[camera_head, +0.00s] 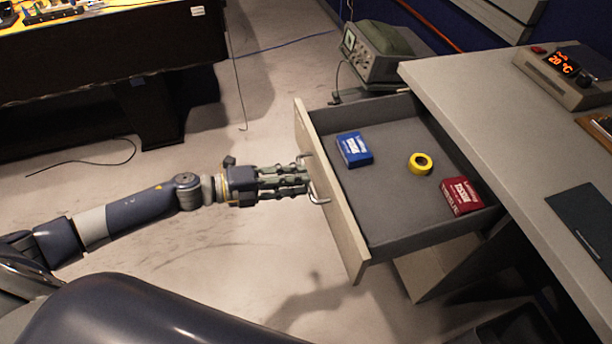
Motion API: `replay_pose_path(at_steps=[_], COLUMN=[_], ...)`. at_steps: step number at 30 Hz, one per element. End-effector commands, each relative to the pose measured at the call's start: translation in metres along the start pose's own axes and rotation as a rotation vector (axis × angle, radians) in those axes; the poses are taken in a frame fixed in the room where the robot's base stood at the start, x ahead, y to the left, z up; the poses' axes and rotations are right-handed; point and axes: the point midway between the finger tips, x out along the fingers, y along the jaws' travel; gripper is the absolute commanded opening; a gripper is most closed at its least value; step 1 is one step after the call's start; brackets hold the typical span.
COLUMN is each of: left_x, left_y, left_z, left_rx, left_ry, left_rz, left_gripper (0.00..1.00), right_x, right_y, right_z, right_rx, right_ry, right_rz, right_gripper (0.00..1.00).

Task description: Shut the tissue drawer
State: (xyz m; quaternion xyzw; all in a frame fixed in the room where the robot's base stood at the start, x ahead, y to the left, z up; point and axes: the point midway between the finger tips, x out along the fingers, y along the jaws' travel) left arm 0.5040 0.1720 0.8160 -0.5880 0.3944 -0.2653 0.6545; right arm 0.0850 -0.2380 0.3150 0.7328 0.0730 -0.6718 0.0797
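The drawer (392,224) stands pulled out from under the grey desk on the right. Inside lie a blue box (354,149), a yellow ring-shaped roll (420,164) and a dark red box (461,197). Its pale front panel (333,205) faces left and carries a metal bar handle (315,181). My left gripper (305,180) reaches in from the left, with its fingertips at the handle. I cannot tell whether the fingers are closed around the handle or just touching it. My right gripper is not in view.
The grey desk top (480,105) holds a device with an orange "20 °C" display (563,64) and a dark flat panel (588,221). A green-grey instrument (376,50) stands behind the drawer. A dark bench (110,55) is at upper left. The floor left of the drawer is mostly clear.

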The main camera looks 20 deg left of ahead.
Motion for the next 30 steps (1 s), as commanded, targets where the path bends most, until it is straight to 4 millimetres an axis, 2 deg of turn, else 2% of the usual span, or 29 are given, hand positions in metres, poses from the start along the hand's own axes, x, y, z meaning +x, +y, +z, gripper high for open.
replay_pose_path(at_steps=[3, 7, 17, 18, 21, 22, 30], left_x=[0.016, 0.026, 0.03, 0.03, 0.03, 0.03, 0.03], left_y=[-0.002, -0.001, 0.0, 0.0, 0.0, 0.0, 0.0], left_z=[0.0, 0.0, 0.0, 0.0, 0.0, 0.0, 0.0], left_rx=[0.0, 0.001, 0.001, 0.001, 0.001, 0.001, 0.001], left_ry=[0.001, 0.0, 0.0, 0.0, 0.0, 0.0, 0.0], left_rz=[-0.002, -0.001, 0.001, 0.001, 0.0, 0.0, 0.0], left_gripper=[0.29, 0.29, 0.29, 0.26, 0.04, 0.0, 0.0], right_x=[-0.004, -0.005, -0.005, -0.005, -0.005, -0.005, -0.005], right_y=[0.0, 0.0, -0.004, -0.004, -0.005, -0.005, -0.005], right_z=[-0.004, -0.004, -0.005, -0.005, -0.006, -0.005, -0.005], right_rx=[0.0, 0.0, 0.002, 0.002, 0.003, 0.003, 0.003], right_ry=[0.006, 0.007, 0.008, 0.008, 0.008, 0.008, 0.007], right_rz=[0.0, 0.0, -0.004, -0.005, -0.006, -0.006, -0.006], right_gripper=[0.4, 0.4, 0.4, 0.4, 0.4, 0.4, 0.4])
